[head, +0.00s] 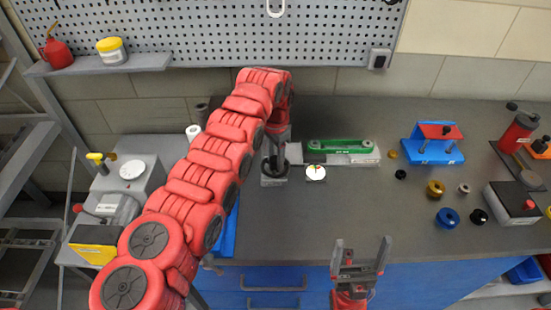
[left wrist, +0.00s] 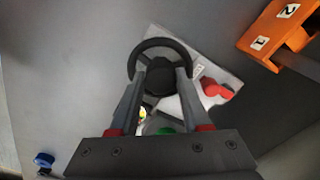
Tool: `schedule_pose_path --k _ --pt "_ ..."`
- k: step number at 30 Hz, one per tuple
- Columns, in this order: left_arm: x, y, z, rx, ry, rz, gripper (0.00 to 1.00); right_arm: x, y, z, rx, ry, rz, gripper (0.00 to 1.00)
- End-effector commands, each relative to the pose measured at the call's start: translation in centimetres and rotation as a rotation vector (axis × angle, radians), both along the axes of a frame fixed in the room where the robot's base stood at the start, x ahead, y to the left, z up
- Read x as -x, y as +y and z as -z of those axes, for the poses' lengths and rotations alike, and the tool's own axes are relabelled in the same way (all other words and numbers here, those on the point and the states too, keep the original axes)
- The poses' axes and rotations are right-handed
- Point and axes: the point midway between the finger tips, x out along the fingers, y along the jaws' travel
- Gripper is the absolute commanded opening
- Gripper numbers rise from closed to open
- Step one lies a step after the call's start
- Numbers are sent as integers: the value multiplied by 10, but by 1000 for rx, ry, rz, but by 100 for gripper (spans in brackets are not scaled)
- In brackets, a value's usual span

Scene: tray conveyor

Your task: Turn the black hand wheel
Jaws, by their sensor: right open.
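The black hand wheel (head: 267,166) sits on a small grey base at the left end of the conveyor on the bench. In the left wrist view the wheel (left wrist: 160,43) shows as a dark ring with a hub. My left gripper (head: 274,152) reaches down over the wheel. In the left wrist view its fingers (left wrist: 163,68) stand apart, one on each side of the hub, overlapping the near rim. I cannot tell whether they touch it. My right gripper (head: 362,246) is open and empty in front of the bench's front edge.
A green-topped conveyor (head: 340,147) lies right of the wheel, with a white dial (head: 315,173) in front. A blue and red fixture (head: 433,144) and several knobs stand farther right. An orange block (left wrist: 278,36) shows in the left wrist view. The bench's front middle is clear.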

Motion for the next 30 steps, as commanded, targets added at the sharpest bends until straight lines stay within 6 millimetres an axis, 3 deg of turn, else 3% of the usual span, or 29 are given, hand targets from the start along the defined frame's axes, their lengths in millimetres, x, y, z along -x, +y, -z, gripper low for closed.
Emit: schedule_pose_path --k 1,4,5,17,25,30 --pt "0 0 0 0 1 0 57 0 0 0 0 0 0 93" --pt "0 0 0 0 0 -1 75 0 0 0 0 0 0 93" --pt "0 0 0 0 0 -1 76 0 0 0 0 0 0 93" --pt "-1 0 -8 0 -3 -1 76 0 0 4 0 0 0 93" --pt "-1 -2 -59 2 -6 1 76 0 0 15 0 0 0 93" --pt "1 -3 -92 2 1 1 76 0 0 1 0 0 0 93"
